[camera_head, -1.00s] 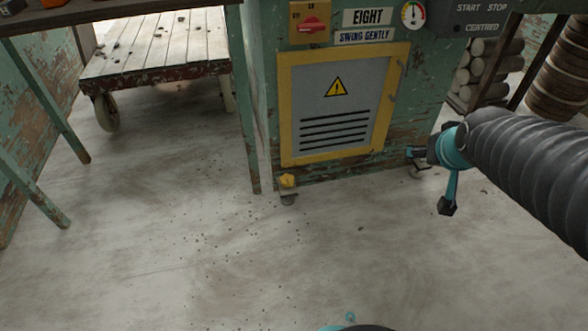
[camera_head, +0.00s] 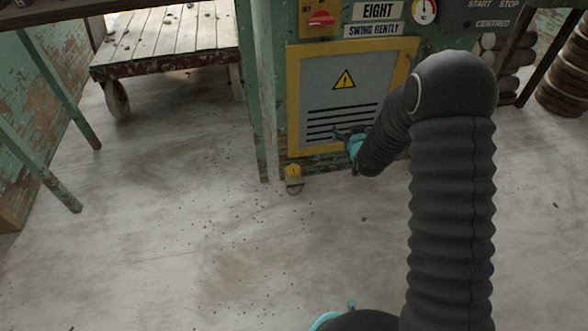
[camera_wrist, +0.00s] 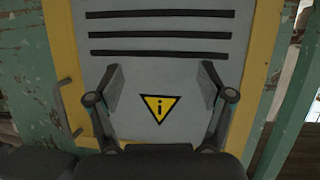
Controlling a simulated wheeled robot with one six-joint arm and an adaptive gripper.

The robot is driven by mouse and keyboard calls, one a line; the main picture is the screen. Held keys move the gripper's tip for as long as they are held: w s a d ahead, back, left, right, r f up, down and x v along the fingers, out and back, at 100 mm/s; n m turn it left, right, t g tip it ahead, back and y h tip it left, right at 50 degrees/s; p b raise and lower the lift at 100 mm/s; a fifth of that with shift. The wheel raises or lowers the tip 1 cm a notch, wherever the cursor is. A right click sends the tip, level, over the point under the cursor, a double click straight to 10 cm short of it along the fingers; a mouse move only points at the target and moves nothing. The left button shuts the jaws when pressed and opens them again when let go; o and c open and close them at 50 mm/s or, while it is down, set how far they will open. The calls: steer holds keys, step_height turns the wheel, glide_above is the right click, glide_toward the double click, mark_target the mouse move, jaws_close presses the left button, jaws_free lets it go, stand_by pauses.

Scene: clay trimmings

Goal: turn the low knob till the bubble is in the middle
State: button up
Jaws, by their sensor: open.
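A yellow knob (camera_head: 293,172) sits low, on the foot at the left front corner of the green cabinet, just above the floor. My gripper (camera_head: 349,137) is in front of the grey door's lower part, to the right of the knob and higher in the picture. In the wrist view my gripper (camera_wrist: 163,90) is open, with nothing between its fingers. The grey door (camera_wrist: 160,75) and its yellow warning triangle show upside down behind the fingers. The knob does not show in the wrist view. I cannot make out a bubble in either view.
The door has a yellow frame (camera_head: 293,100) and a handle. Above it are a red switch (camera_head: 321,18), a dial (camera_head: 424,10) and labels. A slatted cart (camera_head: 165,45) stands at the back left. A green table leg (camera_head: 257,120) rises left of the knob. The front floor is clear.

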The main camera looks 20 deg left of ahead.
steer(key=s+a+f+y, duration=0.1)
steer(key=a+f+y, duration=0.1)
steer(key=a+f, duration=0.5)
steer(key=n+t+y+p, duration=0.2)
steer(key=y, duration=0.1)
glide_toward(296, 175)
steer(key=b+x, duration=0.1)
steer(key=x, duration=1.1)
steer(key=shift+w+a+f, duration=0.1)
steer(key=shift+w+a, duration=0.15)
steer(key=shift+y+b, duration=0.3)
steer(key=shift+y, duration=0.1)
steer(key=c, duration=1.2)
